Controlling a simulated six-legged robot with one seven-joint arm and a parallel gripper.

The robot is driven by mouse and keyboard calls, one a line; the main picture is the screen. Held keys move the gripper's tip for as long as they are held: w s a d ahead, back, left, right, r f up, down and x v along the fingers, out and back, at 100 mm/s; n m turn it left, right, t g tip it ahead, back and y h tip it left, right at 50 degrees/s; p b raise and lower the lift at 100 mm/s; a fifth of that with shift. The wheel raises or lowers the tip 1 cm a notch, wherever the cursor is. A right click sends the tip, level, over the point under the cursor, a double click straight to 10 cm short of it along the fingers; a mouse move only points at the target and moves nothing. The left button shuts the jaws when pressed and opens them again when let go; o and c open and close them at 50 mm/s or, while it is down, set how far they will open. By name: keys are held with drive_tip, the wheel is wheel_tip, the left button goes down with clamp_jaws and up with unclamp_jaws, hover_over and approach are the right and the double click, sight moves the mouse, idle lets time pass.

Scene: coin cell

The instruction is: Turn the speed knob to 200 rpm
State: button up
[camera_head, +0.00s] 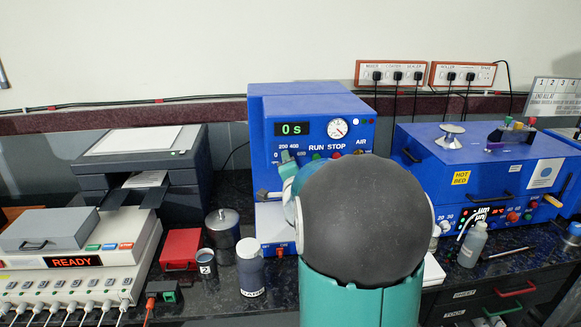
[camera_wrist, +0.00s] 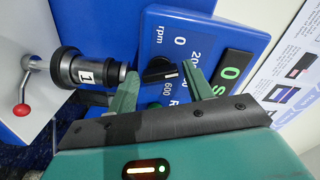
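The black speed knob (camera_wrist: 158,69) sits on the blue panel (camera_wrist: 215,35) in the wrist view, where the scale appears sideways with "rpm", 0, part of 200, and 600. A pale mark shows on the knob, but I cannot tell surely which number it points to. My gripper (camera_wrist: 163,76) is open, its two green fingers on either side of the knob with visible gaps. In the head view my gripper (camera_head: 289,167) is at the front of the blue machine (camera_head: 300,100) and hides the knob. The display (camera_head: 293,128) reads "0 s".
A cylinder labelled 1 (camera_wrist: 78,70) and a red-tipped lever (camera_wrist: 24,90) are beside the panel in the wrist view. RUN and STOP buttons and a gauge (camera_head: 337,128) are right of the display. A blue hot bed (camera_head: 480,165) stands at right.

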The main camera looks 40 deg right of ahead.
drive_tip(key=shift+o, duration=0.6)
drive_tip(key=v, duration=1.3)
drive_tip(key=shift+s+a, duration=0.25)
drive_tip(key=shift+a, duration=0.05)
